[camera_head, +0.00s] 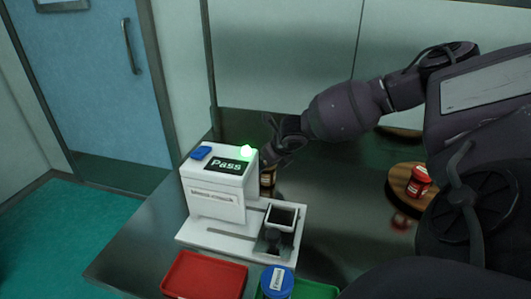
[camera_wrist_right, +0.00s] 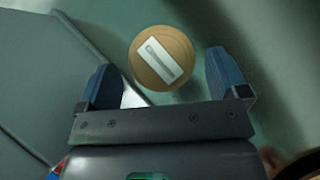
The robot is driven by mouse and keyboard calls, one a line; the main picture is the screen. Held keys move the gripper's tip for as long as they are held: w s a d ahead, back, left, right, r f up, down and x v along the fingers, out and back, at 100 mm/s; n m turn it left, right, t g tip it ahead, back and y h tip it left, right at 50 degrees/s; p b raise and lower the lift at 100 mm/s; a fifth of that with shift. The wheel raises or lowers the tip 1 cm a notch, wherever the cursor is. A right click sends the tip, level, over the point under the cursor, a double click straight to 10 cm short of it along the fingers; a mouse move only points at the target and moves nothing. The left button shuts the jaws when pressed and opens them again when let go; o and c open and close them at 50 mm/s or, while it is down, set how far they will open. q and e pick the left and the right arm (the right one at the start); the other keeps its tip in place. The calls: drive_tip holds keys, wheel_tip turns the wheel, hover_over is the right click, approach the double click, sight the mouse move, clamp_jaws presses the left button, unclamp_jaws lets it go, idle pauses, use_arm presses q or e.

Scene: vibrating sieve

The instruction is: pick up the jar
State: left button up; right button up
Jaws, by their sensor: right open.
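A jar with a round brown lid and a white label (camera_wrist_right: 161,58) shows in the right wrist view, seen from above. It lies between the two blue fingers of my right gripper (camera_wrist_right: 163,66), with a gap on each side. The gripper is open. In the head view, my right gripper (camera_head: 268,155) is behind the white machine, which partly hides it. A brown jar (camera_head: 267,181) shows in part beside the machine, below the gripper. My left gripper is not in view.
The white machine (camera_head: 216,207) has a "Pass" screen, a lit green light and a dark square cup (camera_head: 282,217). A red tray (camera_head: 204,276), a green tray (camera_head: 315,291) and a blue-lidded jar (camera_head: 276,283) are in front. A red jar (camera_head: 418,181) stands on a round wooden board (camera_head: 400,180).

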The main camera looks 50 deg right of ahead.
drive_tip(key=x, duration=0.3)
drive_tip(key=shift+d+f+b, duration=0.1)
drive_tip(key=shift+f+b, duration=0.3)
drive_tip(key=shift+f, duration=0.05)
drive_tip(key=shift+r, duration=0.2)
drive_tip(key=shift+c, duration=0.5)
drive_tip(key=c, duration=0.9)
